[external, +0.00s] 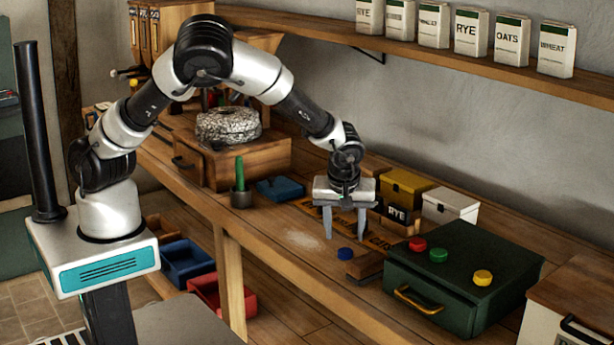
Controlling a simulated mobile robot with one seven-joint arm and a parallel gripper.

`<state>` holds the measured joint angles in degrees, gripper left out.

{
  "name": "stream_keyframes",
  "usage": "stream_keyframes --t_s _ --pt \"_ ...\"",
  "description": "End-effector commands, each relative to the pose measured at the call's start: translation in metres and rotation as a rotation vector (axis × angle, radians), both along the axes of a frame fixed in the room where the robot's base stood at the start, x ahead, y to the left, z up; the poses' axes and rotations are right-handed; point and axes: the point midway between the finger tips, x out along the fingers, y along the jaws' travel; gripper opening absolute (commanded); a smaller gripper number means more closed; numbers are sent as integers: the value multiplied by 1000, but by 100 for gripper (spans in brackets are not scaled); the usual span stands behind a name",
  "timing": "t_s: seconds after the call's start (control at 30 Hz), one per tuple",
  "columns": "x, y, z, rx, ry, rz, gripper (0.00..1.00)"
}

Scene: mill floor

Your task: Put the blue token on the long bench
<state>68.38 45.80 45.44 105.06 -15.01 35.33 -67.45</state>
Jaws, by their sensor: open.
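The blue token (345,254) lies on the long wooden bench (290,265), near its front edge, left of the green box. My gripper (344,235) points down above the bench, with its two fingers apart and nothing seen between them. The blue token shows just below and in front of the fingers, and I cannot tell the exact gap. A red token (417,244), a green token (438,255) and a yellow token (482,278) rest on top of the dark green box (455,262).
Yellow (405,186) and white (450,205) boxes stand behind. A blue tray (280,189), a green-handled tool (240,175) and a millstone (228,125) are to the left. Bench around the flour patch (303,240) is clear.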

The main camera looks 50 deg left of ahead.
Motion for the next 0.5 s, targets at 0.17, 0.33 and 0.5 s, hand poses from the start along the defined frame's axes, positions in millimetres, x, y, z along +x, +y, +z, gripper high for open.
stream_keyframes --t_s 0.17,0.33,0.5 --pt "-10 -11 34 -2 0 -2 46" --pt "-15 -15 51 -1 -1 0 46" --pt "-17 -16 55 0 0 0 46"
